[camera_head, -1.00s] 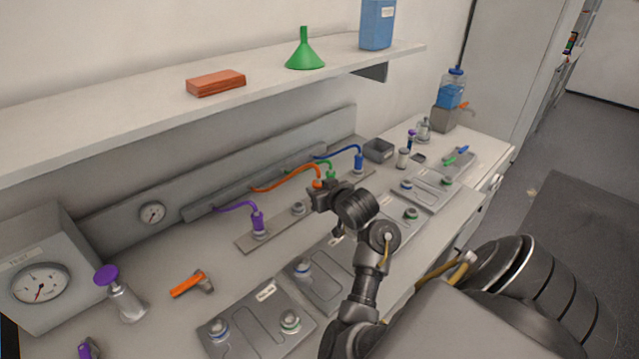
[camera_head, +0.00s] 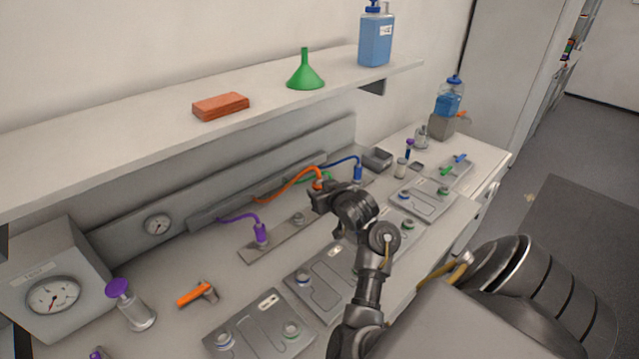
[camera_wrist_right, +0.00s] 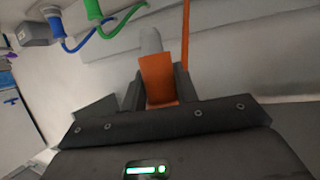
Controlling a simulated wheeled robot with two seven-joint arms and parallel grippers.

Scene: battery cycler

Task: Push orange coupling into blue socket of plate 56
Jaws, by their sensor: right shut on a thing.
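The orange coupling (camera_head: 319,184) hangs on an orange hose from the rail at the wall. It also shows in the right wrist view (camera_wrist_right: 158,78), between the two fingers. My right gripper (camera_head: 322,197) is shut on the coupling, above the holder strip (camera_head: 278,241). Several grey plates lie along the bench front, including a near one (camera_head: 258,330), a second (camera_head: 322,278) and a far one (camera_head: 428,200). Blue-ringed sockets (camera_head: 224,340) sit at their left sides. The plate numbers are too small to read, so I cannot tell which is 56. My left gripper is out of view.
A purple coupling (camera_head: 261,234) stands on the holder strip; blue (camera_head: 358,172) and green (camera_wrist_right: 93,10) couplings hang beyond. An orange-handled tool (camera_head: 195,294) and a purple-capped bottle (camera_head: 132,305) lie and stand at left. The shelf (camera_head: 150,130) overhangs the bench back.

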